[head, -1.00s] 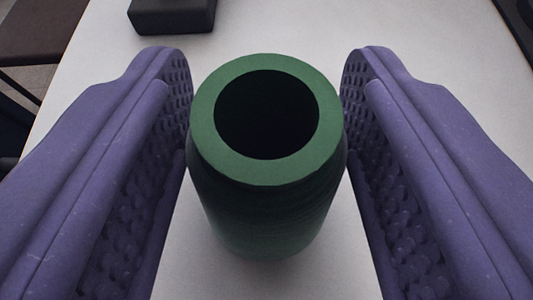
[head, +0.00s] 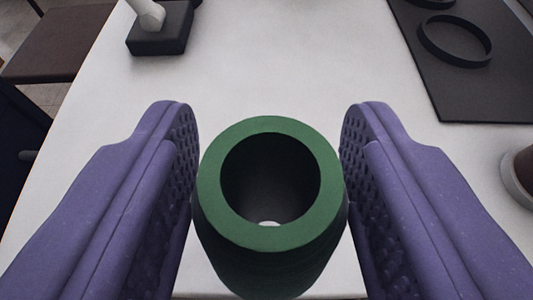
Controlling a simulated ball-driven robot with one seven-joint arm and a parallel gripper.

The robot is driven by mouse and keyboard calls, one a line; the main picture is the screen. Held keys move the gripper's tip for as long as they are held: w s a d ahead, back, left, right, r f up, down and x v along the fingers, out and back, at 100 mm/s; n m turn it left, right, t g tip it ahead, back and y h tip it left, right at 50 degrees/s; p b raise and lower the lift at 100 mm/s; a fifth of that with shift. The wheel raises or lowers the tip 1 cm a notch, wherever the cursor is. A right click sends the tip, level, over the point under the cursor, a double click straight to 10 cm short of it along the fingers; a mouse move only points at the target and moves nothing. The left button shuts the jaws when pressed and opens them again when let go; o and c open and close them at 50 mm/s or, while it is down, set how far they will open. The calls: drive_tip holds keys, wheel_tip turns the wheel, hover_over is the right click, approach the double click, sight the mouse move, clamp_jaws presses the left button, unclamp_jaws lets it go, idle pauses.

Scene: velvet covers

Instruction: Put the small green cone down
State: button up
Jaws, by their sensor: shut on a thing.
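The small green cone (head: 213,212) is a hollow green piece with a wide round opening at its top. It sits between the two purple padded fingers of my gripper (head: 268,190), which is shut on it. Through the opening I see its dark inside and a small pale spot at the bottom. Its lower part is cut off by the frame's bottom edge, so I cannot see its base or whether it touches the white table (head: 290,70).
A black block (head: 160,35) with a white piece on it stands at the back left. A dark mat (head: 455,95) with a black ring (head: 455,40) lies at the back right. A brown round thing (head: 522,175) is at the right edge. The table between is clear.

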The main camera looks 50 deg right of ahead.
drive_tip(key=s+a+p, duration=0.2)
drive_tip(key=s+p, duration=0.5)
drive_tip(key=shift+r+p, duration=0.35)
